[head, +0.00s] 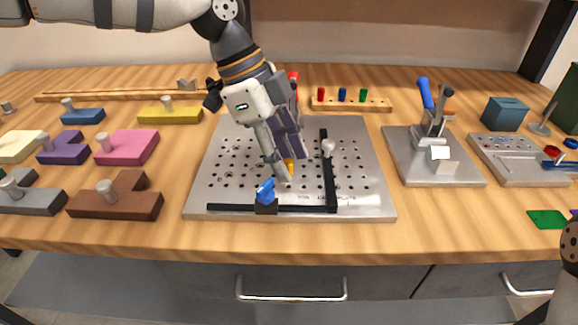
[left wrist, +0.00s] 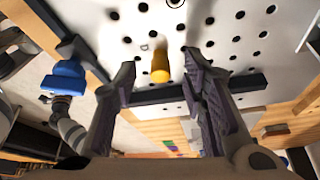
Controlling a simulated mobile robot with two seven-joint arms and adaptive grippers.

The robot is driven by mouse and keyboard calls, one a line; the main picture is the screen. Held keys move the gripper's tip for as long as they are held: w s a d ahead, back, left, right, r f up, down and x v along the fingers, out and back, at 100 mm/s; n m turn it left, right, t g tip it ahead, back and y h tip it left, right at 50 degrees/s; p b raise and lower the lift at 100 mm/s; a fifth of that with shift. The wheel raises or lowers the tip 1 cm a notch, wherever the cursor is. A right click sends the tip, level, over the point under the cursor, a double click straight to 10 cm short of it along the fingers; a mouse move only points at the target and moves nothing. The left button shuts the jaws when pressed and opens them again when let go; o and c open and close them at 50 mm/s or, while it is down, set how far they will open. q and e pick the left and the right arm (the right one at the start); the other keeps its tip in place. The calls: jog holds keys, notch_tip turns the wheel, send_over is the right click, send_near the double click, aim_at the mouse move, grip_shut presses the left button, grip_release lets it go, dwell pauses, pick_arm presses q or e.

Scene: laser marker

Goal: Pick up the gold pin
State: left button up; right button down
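The gold pin (left wrist: 160,66) stands on the perforated metal plate (head: 230,190) and shows as a yellow cylinder in the left wrist view. In the head view only a small yellow bit of the pin (head: 290,165) shows between my left fingers. My left gripper (head: 288,163) reaches down over the plate, open, with one finger on each side of the pin. In the left wrist view a gap shows between the pin and both fingers. My right gripper is not in view.
A black L-shaped fence with a blue clamp (head: 265,190) and a white-knobbed clamp (head: 328,148) is close beside the gripper. A wooden rack with coloured pins (head: 350,104) is behind. Coloured knobbed blocks (head: 128,147) stand left, a clamp fixture (head: 434,145) right.

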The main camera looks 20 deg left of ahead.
aim_at(285, 160)
pick_arm(q)
grip_shut()
